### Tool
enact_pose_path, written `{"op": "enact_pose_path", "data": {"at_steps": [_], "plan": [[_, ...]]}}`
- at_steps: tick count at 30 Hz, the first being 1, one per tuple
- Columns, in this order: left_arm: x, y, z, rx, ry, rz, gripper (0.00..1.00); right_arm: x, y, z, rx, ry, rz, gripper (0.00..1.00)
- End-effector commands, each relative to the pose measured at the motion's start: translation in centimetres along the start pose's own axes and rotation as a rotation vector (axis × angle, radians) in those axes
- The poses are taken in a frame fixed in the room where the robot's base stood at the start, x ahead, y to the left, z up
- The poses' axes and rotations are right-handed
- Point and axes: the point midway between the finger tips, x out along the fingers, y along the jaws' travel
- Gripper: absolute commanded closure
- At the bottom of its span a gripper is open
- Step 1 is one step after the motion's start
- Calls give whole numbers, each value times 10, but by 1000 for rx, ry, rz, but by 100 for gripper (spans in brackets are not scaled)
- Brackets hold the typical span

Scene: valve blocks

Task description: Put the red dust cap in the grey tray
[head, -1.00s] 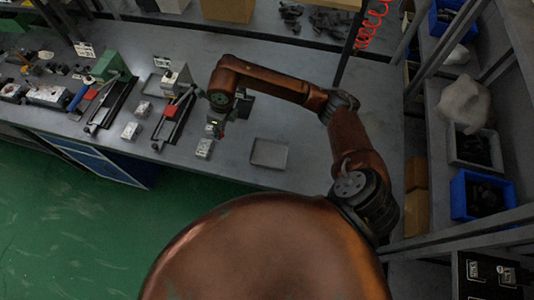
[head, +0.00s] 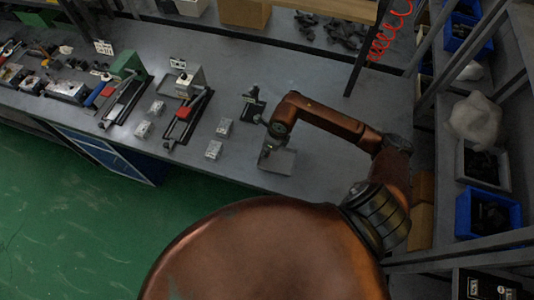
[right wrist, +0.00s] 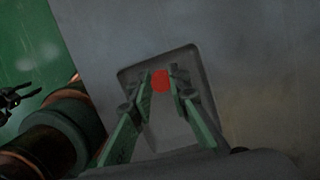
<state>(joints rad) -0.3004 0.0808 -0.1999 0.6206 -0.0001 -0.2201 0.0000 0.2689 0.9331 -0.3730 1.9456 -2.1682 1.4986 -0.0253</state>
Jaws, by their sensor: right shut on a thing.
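The red dust cap (right wrist: 160,81) shows between the green fingertips of my right gripper (right wrist: 160,79) in the right wrist view. That gripper is shut on it. The grey tray (right wrist: 170,128) is behind the cap and fingers there. In the head view my right gripper (head: 266,152) is over the left part of the tray (head: 283,163), and I cannot make out the cap. The height of the cap above the tray is hard to tell. A dark fingered shape (right wrist: 15,100) at the left edge of the wrist view looks like my left gripper; its opening is unclear.
Small pale valve blocks (head: 213,149) stand on the bench left of the tray. A dark stand (head: 253,109) is behind it to the left. Shelving with blue bins (head: 488,210) is at right. The bench right of the tray looks clear.

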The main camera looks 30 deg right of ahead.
Motion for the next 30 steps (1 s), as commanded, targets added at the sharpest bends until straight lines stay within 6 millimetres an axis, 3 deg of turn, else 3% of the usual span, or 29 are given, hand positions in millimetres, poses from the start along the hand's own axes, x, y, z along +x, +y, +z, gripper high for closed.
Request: {"op": "enact_pose_path", "data": {"at_steps": [6,16,17,24,30], "plan": [[-4,0,-2,0,2,0,60,27,1,-6,1,1,2,91],[0,0,-1,0,1,1,60,32,0,-6,0,2,1,91],[0,0,-1,0,1,1,60,32,0,-7,0,2,1,83],[-1,1,-1,0,1,1,60,31,1,-6,0,1,1,67],[-1,1,-1,0,1,1,60,31,1,-6,0,1,1,66]]}}
